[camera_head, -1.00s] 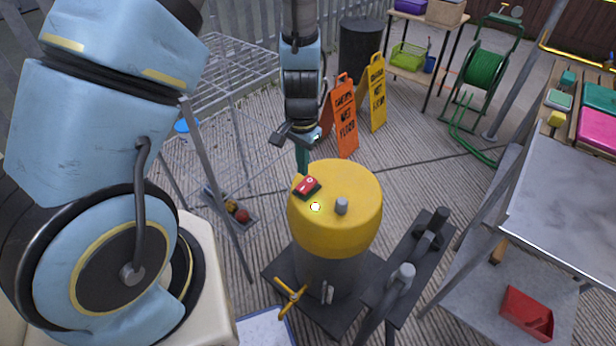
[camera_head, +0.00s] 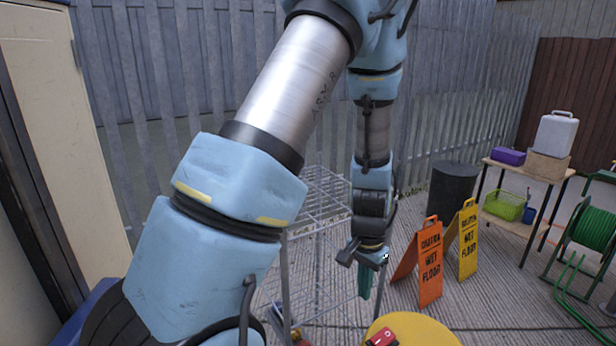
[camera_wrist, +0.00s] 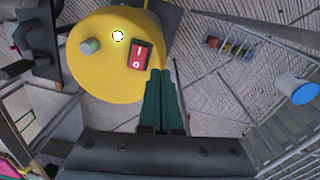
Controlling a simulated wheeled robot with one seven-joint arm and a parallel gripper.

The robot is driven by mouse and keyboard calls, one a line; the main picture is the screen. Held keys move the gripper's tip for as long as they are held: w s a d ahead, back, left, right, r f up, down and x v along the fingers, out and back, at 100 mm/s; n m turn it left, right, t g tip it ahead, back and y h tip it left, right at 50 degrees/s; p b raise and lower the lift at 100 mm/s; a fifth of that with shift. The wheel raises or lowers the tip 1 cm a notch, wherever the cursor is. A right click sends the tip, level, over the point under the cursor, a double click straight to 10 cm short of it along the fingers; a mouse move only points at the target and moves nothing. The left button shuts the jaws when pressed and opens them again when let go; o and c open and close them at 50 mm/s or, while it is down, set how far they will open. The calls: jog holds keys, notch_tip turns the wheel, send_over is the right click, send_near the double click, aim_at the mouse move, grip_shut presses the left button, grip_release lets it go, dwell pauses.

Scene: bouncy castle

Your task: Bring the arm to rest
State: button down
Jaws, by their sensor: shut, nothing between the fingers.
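My gripper (camera_head: 365,284) points down in the head view, its green fingers together and empty. It hangs above and a little behind the yellow-topped drum (camera_head: 425,328), whose top only just shows at the bottom edge. In the wrist view the shut fingers (camera_wrist: 160,75) reach toward the drum top (camera_wrist: 95,70), near a red rocker switch (camera_wrist: 140,54). The red switch also shows in the head view (camera_head: 382,338). A small white round light (camera_wrist: 118,35) and a grey knob (camera_wrist: 90,46) are on the drum top. I cannot tell the exact gap between fingertips and drum.
A wire rack (camera_head: 318,225) stands left of and behind my gripper. Orange (camera_head: 430,265) and yellow (camera_head: 468,240) wet floor signs stand to its right. A dark bin (camera_head: 452,195), a shelf table (camera_head: 525,168) and a green hose reel (camera_head: 592,235) are farther back. A metal fence (camera_head: 180,80) closes the rear.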

jog(key=a+r+n, duration=0.4)
jog(key=a+r, duration=0.3)
jog(key=a, duration=0.3)
jog(key=s+a+r+n+t, duration=0.1)
jog(key=a+r+n, duration=0.3)
jog(key=a+r, duration=0.3)
jog(key=a, duration=0.4)
jog(key=shift+r+n+t, duration=0.25)
jog(key=shift+n+t, duration=0.05)
jog(key=shift+s, duration=0.1)
